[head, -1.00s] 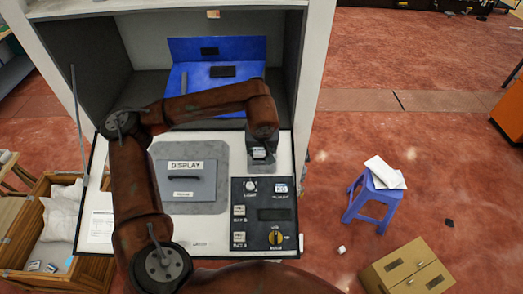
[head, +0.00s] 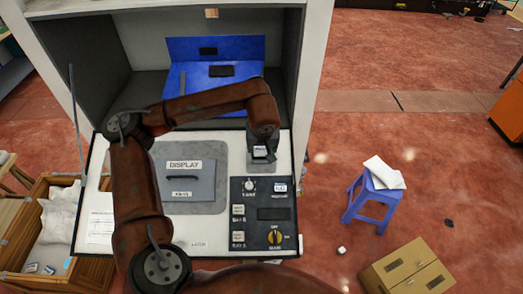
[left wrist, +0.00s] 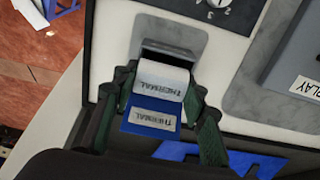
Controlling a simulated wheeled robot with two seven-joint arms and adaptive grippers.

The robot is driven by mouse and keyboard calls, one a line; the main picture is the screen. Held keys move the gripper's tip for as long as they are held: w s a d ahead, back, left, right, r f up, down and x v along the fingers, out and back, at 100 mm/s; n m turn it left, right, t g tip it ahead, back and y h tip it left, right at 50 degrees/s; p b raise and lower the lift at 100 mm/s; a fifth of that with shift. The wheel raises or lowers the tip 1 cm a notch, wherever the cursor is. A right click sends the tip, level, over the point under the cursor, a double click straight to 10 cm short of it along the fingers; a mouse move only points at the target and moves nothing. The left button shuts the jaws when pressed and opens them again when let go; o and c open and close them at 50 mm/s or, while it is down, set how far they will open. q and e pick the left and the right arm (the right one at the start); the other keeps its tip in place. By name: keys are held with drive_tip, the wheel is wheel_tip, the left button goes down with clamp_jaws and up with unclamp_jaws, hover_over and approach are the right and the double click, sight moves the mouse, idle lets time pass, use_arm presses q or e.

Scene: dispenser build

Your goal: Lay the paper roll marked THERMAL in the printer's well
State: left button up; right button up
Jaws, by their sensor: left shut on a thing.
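The white paper roll (left wrist: 163,82) marked THERMAL is between the dark green fingers of my left gripper (left wrist: 164,100) in the left wrist view. My left gripper is shut on it. A blue piece (left wrist: 150,122) with a THERMAL label sits right beside the roll; I cannot tell what it is fixed to. The dark printer (left wrist: 168,56) lies just beyond the roll, on a grey plate. In the head view, the roll (head: 261,152) shows small and pale below my left wrist, over the printer's place. The well's inside is hidden. My right gripper is not in view.
A panel with knobs (head: 264,213) lies just in front of the printer. A DISPLAY cover (head: 186,187) on a grey plate (head: 219,155) is to the left. A blue bracket (head: 255,50) stands behind, inside the grey cabinet. A blue stool (head: 371,199) stands on the floor at right.

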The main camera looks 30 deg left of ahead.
use_arm(q)
drive_tip(key=shift+d+f, duration=0.1)
drive_tip(key=shift+f, duration=0.45)
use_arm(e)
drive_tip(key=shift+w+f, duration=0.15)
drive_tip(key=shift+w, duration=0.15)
use_arm(q)
drive_tip(key=o, duration=1.5)
drive_tip(key=shift+w+f, duration=0.15)
drive_tip(key=shift+w, duration=0.2)
drive_tip(key=shift+c, duration=0.2)
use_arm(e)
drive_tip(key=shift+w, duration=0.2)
use_arm(q)
drive_tip(key=shift+r, duration=0.25)
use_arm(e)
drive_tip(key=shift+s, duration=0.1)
use_arm(q)
drive_tip(key=shift+r, duration=0.45)
drive_tip(key=shift+r+p, duration=1.75)
drive_tip(key=shift+r, duration=1.4)
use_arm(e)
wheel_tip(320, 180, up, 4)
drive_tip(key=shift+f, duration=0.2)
